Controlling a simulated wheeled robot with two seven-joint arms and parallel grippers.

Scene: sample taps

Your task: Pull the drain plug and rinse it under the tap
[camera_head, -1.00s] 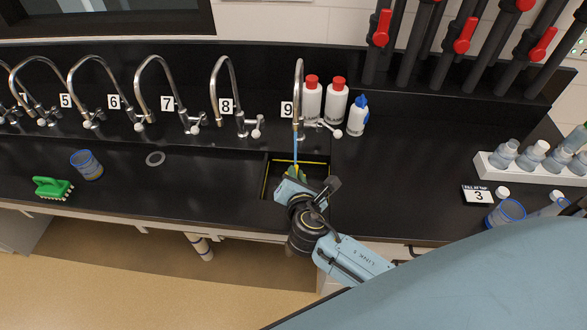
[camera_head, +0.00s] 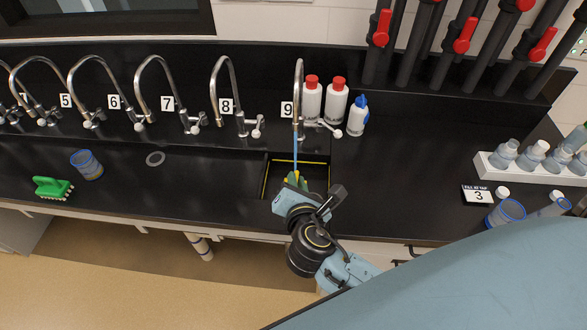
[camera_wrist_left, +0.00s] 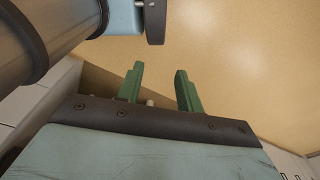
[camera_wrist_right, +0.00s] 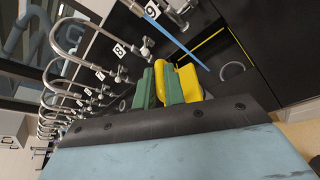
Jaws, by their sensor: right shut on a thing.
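My right gripper (camera_head: 295,179) is over the front part of the sink (camera_head: 316,177) below tap 9 (camera_head: 299,85). In the right wrist view, its green fingers (camera_wrist_right: 164,84) are shut on a yellow thing (camera_wrist_right: 188,82), which looks like the drain plug; the fingers hide part of it. A thin blue water stream (camera_head: 295,157) falls from tap 9 and ends close to the fingers in the head view. Whether it touches the plug is unclear. A grey ring (camera_wrist_right: 232,70), possibly the drain, shows past the fingers. My left gripper (camera_wrist_left: 160,88) is open and empty, above the floor.
Red-capped white bottles (camera_head: 312,100) and a blue-topped bottle (camera_head: 358,116) stand right of tap 9. Tap 8 (camera_head: 228,95) is to its left. A green brush (camera_head: 53,188) and a beaker (camera_head: 87,165) are at the left.

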